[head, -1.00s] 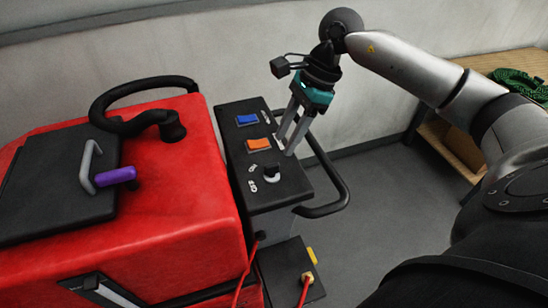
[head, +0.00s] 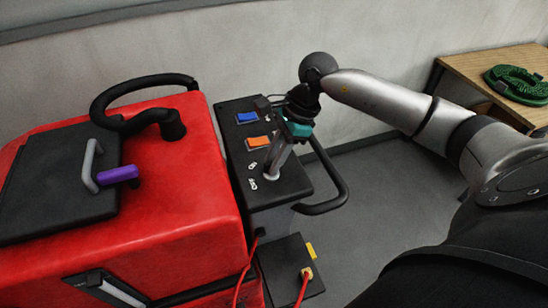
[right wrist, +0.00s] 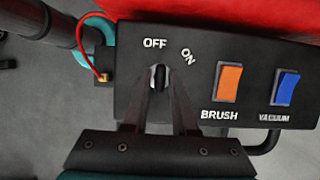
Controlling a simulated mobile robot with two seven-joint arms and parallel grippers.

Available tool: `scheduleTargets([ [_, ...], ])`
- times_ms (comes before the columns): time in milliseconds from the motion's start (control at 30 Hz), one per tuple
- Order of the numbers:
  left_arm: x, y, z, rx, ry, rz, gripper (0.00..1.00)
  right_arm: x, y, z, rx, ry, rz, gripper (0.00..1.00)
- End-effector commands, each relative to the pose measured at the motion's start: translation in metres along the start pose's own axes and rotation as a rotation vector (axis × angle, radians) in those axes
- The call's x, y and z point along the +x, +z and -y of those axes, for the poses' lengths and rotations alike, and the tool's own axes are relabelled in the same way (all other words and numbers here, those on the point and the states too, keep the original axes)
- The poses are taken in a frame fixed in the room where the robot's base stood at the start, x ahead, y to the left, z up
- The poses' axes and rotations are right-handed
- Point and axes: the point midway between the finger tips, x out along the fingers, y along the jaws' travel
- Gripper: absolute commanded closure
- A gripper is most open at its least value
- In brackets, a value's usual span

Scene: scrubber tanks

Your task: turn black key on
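The black key (right wrist: 158,78) is on the machine's black control panel (head: 233,158), beside the white OFF and ON labels. It points toward OFF in the right wrist view. My right gripper (right wrist: 161,70) reaches down over it, one finger on each side, with the fingers apart. I cannot tell whether either finger touches the key. In the head view my right gripper (head: 271,172) hides the key. My left gripper is not in view.
An orange BRUSH switch (right wrist: 228,83) and a blue VACUUM switch (right wrist: 286,87) sit beside the key. A black handle bar (head: 335,190) curves out from the panel. The red scrubber body (head: 185,215) stands to the left. A wooden table (head: 470,65) holds a green coil.

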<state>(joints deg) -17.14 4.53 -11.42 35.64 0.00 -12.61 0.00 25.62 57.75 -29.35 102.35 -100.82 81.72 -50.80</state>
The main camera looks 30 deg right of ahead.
Motion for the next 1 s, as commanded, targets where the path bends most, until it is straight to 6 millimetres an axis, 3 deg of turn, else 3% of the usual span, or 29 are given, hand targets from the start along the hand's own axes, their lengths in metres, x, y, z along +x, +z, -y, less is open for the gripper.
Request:
scheduleTargets([
  [33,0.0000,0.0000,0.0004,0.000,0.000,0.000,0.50,-0.0002,0.0000,0.0001,0.000,0.000,0.000,0.81],
  [200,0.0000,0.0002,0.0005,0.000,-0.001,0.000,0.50,-0.0004,0.0000,0.0001,0.000,0.000,0.000,1.00],
  [733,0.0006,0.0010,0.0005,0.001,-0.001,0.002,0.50,-0.0005,-0.0002,0.0001,0.008,-0.004,0.000,1.00],
  [1000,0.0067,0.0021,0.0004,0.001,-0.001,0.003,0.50,0.0004,-0.0009,-0.0010,0.097,-0.042,-0.001,1.00],
])
